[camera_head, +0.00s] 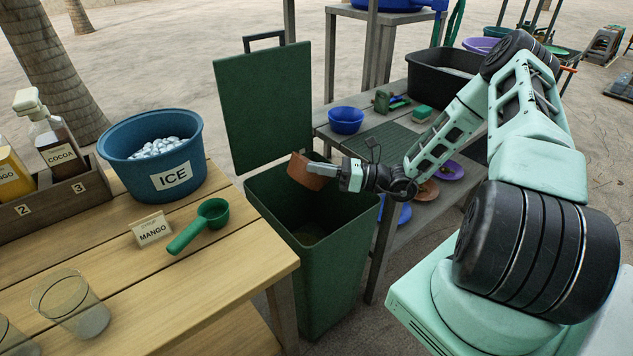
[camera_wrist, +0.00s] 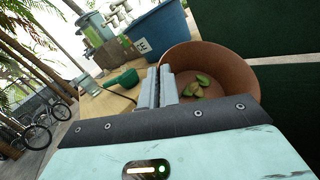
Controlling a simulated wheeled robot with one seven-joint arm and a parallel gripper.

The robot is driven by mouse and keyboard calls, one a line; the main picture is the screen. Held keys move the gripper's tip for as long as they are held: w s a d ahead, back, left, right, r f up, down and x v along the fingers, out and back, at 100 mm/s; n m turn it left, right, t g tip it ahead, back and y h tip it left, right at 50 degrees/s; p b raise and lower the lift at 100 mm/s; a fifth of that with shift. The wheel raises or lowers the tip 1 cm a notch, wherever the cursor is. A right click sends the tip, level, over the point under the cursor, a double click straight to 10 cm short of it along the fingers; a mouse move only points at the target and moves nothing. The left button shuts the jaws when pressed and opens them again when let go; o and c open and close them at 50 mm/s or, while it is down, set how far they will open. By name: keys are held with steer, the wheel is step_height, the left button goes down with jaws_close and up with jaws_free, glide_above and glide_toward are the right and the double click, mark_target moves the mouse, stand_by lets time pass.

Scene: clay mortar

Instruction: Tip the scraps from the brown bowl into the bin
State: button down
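The brown bowl (camera_head: 306,172) is held over the mouth of the open green bin (camera_head: 330,262) in the head view. In the wrist view the bowl (camera_wrist: 232,72) has several green scraps (camera_wrist: 198,86) lying inside it. My gripper (camera_head: 342,172) is shut on the bowl's rim, and its fingers (camera_wrist: 160,90) show at the bowl's left wall in the wrist view. The bowl looks somewhat tilted in the head view. The bin's lid (camera_head: 262,105) stands raised behind it. The bottom of the bin is dark and hard to make out.
A wooden table with a blue ice tub (camera_head: 150,150), green scoop (camera_head: 205,222), mango sign (camera_head: 151,229) and glasses (camera_head: 70,303) stands left of the bin. A grey bench with a blue bowl (camera_head: 346,120), a black basin (camera_head: 440,80) and several plates is on the right.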

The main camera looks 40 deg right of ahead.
steer(key=shift+d+f+m+t+b, duration=0.3)
steer(key=shift+m+t+b, duration=0.55)
steer(key=shift+b, duration=0.3)
steer(key=shift+d+r+m+t+y, duration=0.25)
steer(key=shift+m+t+y, duration=0.15)
steer(key=shift+m, duration=0.25)
steer(key=m+t, duration=0.1)
steer(key=m, duration=0.1)
steer(key=d+m+t, duration=0.1)
steer(key=m+t, duration=0.1)
steer(key=d+m+t+h, duration=0.1)
steer(key=shift+w+r+m, duration=0.1)
steer(key=shift+r+m, duration=0.15)
steer(key=shift+m, duration=0.15)
